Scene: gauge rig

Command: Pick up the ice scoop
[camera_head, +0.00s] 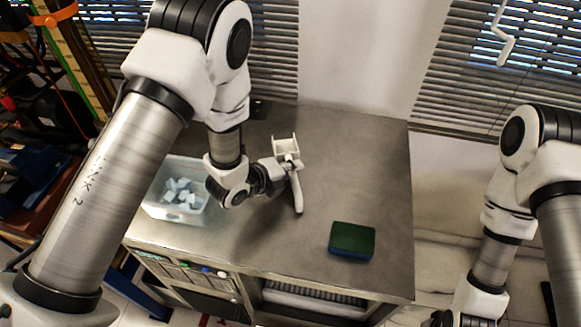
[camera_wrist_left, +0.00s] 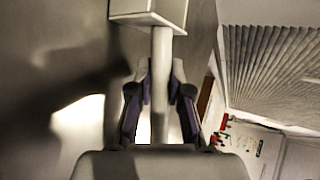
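The white ice scoop (camera_head: 298,194) has a box-shaped head toward the back of the counter and a straight handle toward the front. My left gripper (camera_head: 288,164) is around the handle near the head, with its fingers closed on it. In the left wrist view the handle (camera_wrist_left: 162,52) runs between the two dark fingers (camera_wrist_left: 161,85), and the pale head is at the top edge. The scoop seems to be off the counter, with a shadow to the left. My right gripper (camera_head: 442,318) is partly cut off at the bottom edge; its fingers are unclear.
A clear bin (camera_head: 160,212) with ice cubes (camera_head: 182,193) stands at the left of the metal counter (camera_head: 362,160), beneath my left arm. A green and blue sponge (camera_head: 352,239) lies at the front right. The counter's back right is clear.

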